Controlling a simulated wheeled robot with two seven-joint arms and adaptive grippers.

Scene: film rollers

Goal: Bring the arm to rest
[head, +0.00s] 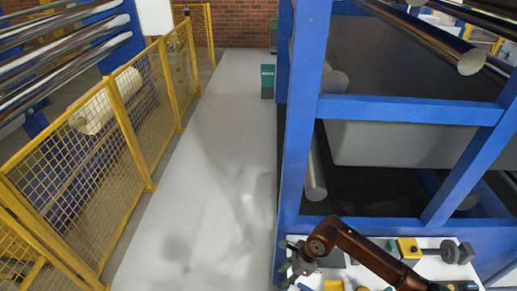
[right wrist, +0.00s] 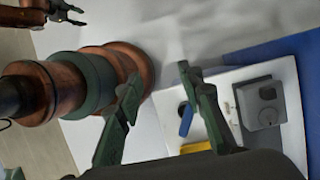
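My right arm, brown, reaches in from the lower right of the head view. Its gripper (head: 290,262) is over the left end of a white worktable (head: 345,275). In the right wrist view the two dark green fingers of the right gripper (right wrist: 158,72) stand wide apart with nothing between them. My left gripper (right wrist: 76,14) shows small at the top left of the right wrist view, its fingers apart and empty. The left arm is not in the head view.
On the table are a grey block (right wrist: 262,104), a yellow block (head: 408,248) and small blue and yellow pieces. A blue machine frame (head: 400,110) stands behind the table. Yellow mesh fencing (head: 125,120) lines the left. The pale walkway (head: 205,180) between is clear.

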